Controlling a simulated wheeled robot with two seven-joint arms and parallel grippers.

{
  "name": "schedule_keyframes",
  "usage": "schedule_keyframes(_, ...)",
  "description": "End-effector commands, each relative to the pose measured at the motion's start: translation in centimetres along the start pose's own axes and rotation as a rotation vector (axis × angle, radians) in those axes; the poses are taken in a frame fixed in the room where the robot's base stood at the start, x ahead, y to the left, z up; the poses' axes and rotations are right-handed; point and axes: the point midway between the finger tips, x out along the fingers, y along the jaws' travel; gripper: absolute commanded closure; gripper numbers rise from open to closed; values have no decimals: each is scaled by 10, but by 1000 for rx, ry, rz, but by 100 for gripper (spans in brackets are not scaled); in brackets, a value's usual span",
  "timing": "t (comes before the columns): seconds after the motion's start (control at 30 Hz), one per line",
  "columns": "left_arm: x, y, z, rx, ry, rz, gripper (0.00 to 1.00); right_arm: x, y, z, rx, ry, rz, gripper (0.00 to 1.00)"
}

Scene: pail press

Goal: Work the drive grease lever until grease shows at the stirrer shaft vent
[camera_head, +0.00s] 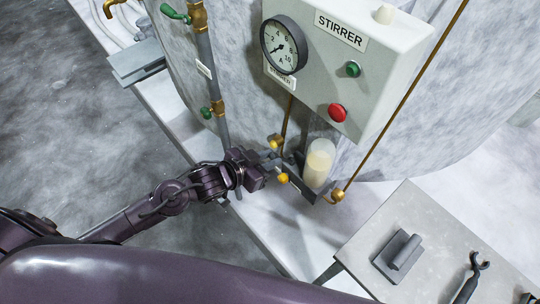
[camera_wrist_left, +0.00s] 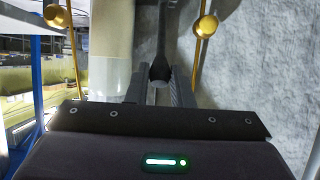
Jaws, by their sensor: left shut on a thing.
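My left gripper (camera_head: 270,164) reaches in from the left, low in front of the grey tank, beside the grease pump. In the left wrist view the gripper's fingers (camera_wrist_left: 160,92) are shut around the rounded end of a dark lever (camera_wrist_left: 161,45). In the head view the lever is mostly hidden by the gripper. The pump's reservoir (camera_head: 319,163) is a clear cylinder with cream-coloured grease, just right of the gripper. The STIRRER box (camera_head: 345,55) carries a round gauge (camera_head: 284,45).
A green lamp or button (camera_head: 353,69) and a red button (camera_head: 338,112) are on the box. A brass pipe (camera_head: 400,105) runs up right of it. A grey side table (camera_head: 435,240) at lower right holds a block (camera_head: 399,255) and a wrench (camera_head: 470,278). A green-handled valve (camera_head: 175,13) is upper left.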

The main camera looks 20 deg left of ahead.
Motion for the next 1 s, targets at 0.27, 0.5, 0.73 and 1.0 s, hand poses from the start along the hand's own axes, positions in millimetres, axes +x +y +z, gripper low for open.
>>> schedule_keyframes(0.27,-7,0,27,-1,-8,0,94,4,-2,0,0,1,-2,54)
schedule_keyframes(0.5,-14,0,48,-1,-6,1,94,7,-2,0,1,1,-3,54)
schedule_keyframes(0.73,-15,0,49,0,-4,1,94,7,-2,0,1,1,-2,54)
schedule_keyframes(1.0,-12,0,34,-1,-1,-2,94,-3,-2,-1,1,1,-2,54)
